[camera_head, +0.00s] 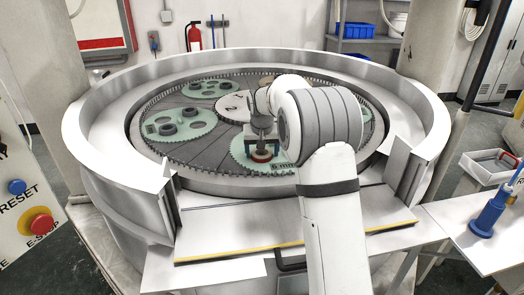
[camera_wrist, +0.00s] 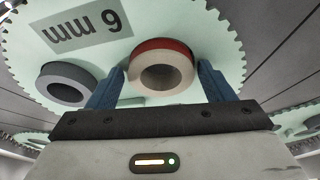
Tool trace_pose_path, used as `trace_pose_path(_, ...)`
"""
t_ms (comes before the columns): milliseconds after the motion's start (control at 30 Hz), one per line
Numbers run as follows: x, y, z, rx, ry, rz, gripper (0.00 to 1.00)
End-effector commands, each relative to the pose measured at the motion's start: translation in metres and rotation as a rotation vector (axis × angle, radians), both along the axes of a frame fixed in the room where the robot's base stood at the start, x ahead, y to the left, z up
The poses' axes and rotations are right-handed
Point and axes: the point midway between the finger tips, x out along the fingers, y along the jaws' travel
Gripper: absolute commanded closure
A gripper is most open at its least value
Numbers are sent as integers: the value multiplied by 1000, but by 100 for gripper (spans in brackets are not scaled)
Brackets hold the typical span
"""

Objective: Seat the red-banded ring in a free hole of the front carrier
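The red-banded ring (camera_wrist: 163,72), pale beige with a red band, is between the two blue fingers of my gripper (camera_wrist: 161,76) in the wrist view. The fingers close on its sides. In the head view the ring (camera_head: 261,156) shows just below my gripper (camera_head: 262,145), over the front carrier (camera_head: 283,168). This carrier is a pale green toothed disc, seen close up in the wrist view (camera_wrist: 40,50) with a "6 mm" label. A grey ring (camera_wrist: 68,84) sits in it to the left. I cannot tell whether the red-banded ring is in a hole; its underside is hidden.
Another green carrier (camera_head: 165,127) with dark rings lies at the left, and one more (camera_head: 212,87) at the back. The machine's raised metal rim (camera_head: 95,150) surrounds the plate. A side table at right holds a blue bottle (camera_head: 488,215) and a white tray (camera_head: 487,168).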

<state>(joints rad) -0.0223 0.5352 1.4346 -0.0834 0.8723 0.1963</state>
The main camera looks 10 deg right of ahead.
Motion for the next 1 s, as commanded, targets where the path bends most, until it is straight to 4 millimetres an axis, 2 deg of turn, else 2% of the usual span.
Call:
trace_pose_path(133,-1,1,-3,1,5,1,12)
trace_pose_path(433,-2,2,0,1,7,2,12)
trace_pose_path(800,-19,4,58,1,-2,2,12)
trace_pose_path(1000,-24,4,74,1,0,0,12)
